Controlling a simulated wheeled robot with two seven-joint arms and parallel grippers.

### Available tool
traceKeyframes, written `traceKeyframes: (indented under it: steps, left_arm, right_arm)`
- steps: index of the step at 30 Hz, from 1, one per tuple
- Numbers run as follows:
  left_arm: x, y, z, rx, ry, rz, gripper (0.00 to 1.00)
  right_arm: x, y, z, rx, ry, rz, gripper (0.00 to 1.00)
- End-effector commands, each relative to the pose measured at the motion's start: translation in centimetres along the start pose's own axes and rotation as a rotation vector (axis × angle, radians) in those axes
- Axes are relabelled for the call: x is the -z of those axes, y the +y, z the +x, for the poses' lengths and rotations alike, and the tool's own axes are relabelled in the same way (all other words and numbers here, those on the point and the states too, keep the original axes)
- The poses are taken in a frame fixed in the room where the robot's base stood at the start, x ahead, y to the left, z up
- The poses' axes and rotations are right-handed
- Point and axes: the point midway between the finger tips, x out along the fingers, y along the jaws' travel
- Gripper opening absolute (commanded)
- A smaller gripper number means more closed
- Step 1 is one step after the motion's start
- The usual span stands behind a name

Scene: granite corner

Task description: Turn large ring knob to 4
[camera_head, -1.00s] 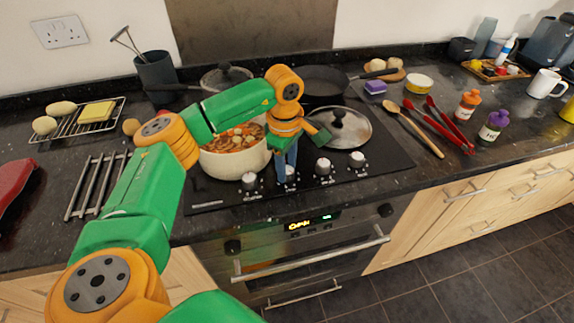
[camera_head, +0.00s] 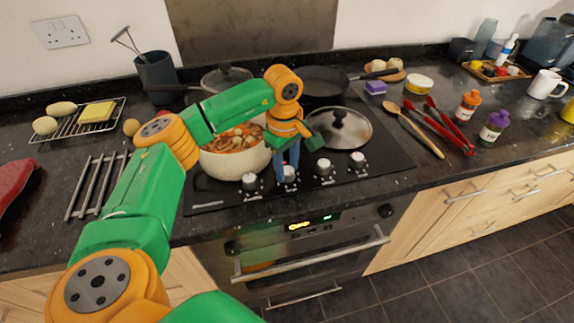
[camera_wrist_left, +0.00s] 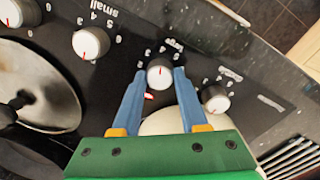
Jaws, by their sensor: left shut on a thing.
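The large ring knob (camera_head: 289,174) is a white knob on the front strip of the black hob, between two other knobs. It also shows in the left wrist view (camera_wrist_left: 160,76), with a red pointer line and small printed numbers beside it. The pointer lies on the side of the printed numbers; I cannot read exactly which number it meets. My left gripper (camera_head: 287,168) points down at this knob. In the left wrist view its blue fingers (camera_wrist_left: 160,80) stand on both sides of the knob, shut on it. My right gripper is not in view.
Other white knobs flank it, at left (camera_head: 250,182) and right (camera_head: 323,169). A cream pot of stew (camera_head: 222,168) stands close behind the gripper. A glass lid (camera_head: 350,130) lies on the hob at right. The oven front (camera_head: 300,256) is below the counter edge.

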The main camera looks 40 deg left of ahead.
Motion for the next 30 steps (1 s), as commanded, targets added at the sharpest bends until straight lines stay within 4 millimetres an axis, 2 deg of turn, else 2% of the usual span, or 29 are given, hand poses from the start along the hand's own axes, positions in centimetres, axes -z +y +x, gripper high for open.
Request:
traceKeyframes:
  steps: [1,4,14,21,24,30]
  left_arm:
    - [0.0,0.1,-0.1,-0.006,0.000,-0.001,0.46]
    - [0.0,0.1,-0.1,-0.005,0.000,-0.001,0.73]
    - [0.0,0.1,-0.4,-0.004,0.000,-0.001,0.73]
    - [0.0,0.1,-5.3,-0.007,0.000,-0.001,0.73]
    - [0.0,0.1,-6.7,-0.005,0.000,-0.002,0.73]
    - [0.0,0.1,-7.2,-0.003,0.000,-0.001,0.73]
  right_arm:
    - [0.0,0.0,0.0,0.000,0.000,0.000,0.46]
    - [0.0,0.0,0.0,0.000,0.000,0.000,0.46]
    - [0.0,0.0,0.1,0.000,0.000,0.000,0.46]
    - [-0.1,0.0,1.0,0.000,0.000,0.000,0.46]
    - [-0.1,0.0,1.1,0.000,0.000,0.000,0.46]
    - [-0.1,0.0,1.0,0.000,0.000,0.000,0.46]
